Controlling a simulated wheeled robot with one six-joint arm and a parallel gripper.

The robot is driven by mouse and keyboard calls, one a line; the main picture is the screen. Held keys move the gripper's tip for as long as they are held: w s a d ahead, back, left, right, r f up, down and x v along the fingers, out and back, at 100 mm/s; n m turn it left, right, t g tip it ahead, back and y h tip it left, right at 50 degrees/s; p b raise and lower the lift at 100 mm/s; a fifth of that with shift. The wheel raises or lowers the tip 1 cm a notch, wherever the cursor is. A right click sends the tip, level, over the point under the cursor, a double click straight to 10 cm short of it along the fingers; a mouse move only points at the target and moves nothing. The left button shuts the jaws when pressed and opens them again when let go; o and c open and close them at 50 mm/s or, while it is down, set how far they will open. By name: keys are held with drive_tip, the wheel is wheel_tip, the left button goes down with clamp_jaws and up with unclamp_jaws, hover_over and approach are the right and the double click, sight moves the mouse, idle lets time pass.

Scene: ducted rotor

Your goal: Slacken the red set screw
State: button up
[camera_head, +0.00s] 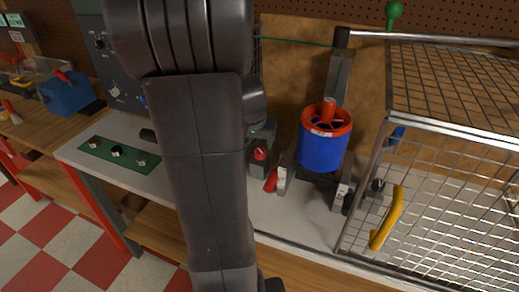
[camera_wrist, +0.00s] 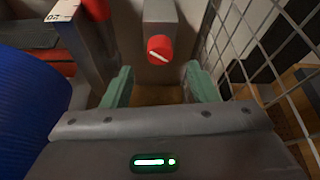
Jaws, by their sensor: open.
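The red set screw (camera_wrist: 160,48) has a round face with a pale slanted slot and sits on a grey block (camera_wrist: 159,14) in the wrist view. A red knob that looks like the same screw (camera_head: 260,154) shows just right of my arm in the head view. My gripper (camera_wrist: 160,84) is open and empty, with its two green fingers spread below and either side of the screw. Neither finger appears to touch it. The ducted rotor (camera_head: 322,150), a blue cylinder with a red rim, stands to the right in the head view; its blue side (camera_wrist: 28,95) fills the left of the wrist view.
A wire cage (camera_head: 450,150) with a yellow handle (camera_head: 388,218) stands on the right. Wire mesh (camera_wrist: 262,45) also runs close to the right finger in the wrist view. A green panel with knobs (camera_head: 118,154) lies at left. My arm blocks the middle of the head view.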

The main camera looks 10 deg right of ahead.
sight(260, 151)
drive_tip(key=shift+x, duration=2.9)
drive_tip(key=shift+c, duration=0.2)
drive_tip(key=c, duration=0.9)
